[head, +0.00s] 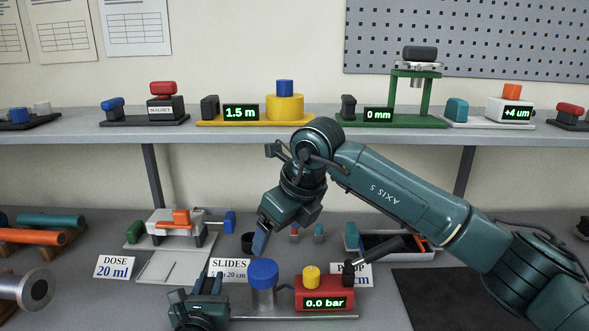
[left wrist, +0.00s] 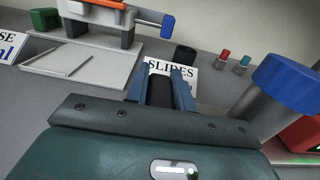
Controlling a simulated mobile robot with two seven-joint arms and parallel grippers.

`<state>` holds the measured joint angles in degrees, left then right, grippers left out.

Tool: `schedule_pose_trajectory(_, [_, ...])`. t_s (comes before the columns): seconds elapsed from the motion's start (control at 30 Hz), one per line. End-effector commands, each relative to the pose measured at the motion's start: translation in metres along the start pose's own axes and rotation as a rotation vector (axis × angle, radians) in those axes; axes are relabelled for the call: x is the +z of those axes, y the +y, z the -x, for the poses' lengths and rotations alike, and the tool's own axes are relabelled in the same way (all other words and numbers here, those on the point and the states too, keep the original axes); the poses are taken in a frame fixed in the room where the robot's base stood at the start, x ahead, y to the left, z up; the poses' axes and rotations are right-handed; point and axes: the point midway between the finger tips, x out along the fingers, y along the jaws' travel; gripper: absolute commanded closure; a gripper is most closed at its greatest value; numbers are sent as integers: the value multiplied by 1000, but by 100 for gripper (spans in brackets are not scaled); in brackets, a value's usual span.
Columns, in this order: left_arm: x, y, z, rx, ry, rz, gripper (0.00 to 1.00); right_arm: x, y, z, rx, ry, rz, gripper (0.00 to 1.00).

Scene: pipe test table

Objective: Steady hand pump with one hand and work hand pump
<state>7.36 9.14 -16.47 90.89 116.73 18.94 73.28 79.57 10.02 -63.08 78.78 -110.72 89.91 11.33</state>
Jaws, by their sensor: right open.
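The hand pump has a red body (head: 325,297) with a display reading 0.0 bar, a yellow knob (head: 311,275) and a black lever (head: 375,254) slanting up to the right. A grey post with a blue cap (head: 263,273) stands on the left of its base plate (head: 290,316); the cap also shows in the left wrist view (left wrist: 286,82). My left gripper (head: 212,284) is at the plate's left end, its fingers (left wrist: 161,88) either side of a dark upright block (left wrist: 160,92), apparently touching it. My right gripper (head: 262,241) is open and empty, just above the blue cap, apart from it.
Signs reading DOSE (head: 115,267) and SLIDES (head: 230,268) stand behind. A slide device (head: 180,228), a black cup (head: 248,243) and a tray (head: 392,243) are farther back. A shelf (head: 300,127) with several devices runs above. A dark mat (head: 445,295) lies clear at right.

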Motion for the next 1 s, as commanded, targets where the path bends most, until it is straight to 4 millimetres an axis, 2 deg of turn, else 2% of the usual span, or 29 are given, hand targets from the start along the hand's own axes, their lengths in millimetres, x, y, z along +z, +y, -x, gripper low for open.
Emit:
schedule_pose_trajectory(0.03, [0, 0, 0, 0, 1, 0, 72, 0, 0, 0, 0, 0, 0, 18])
schedule_pose_trajectory(0.3, [0, 0, 0, 0, 0, 0, 51, 0, 0, 0, 0, 0, 0, 18])
schedule_pose_trajectory(0.57, [0, 0, 2, 0, 0, 0, 51, 0, 0, -1, 0, 0, 0, 18])
schedule_pose_trajectory(0.73, [-1, 0, 24, -1, 2, 1, 51, 0, 0, -1, 0, 0, 0, 18])
schedule_pose_trajectory(1.0, [-1, 0, 82, 0, 4, 1, 51, 0, 0, -1, 0, 0, 0, 18])
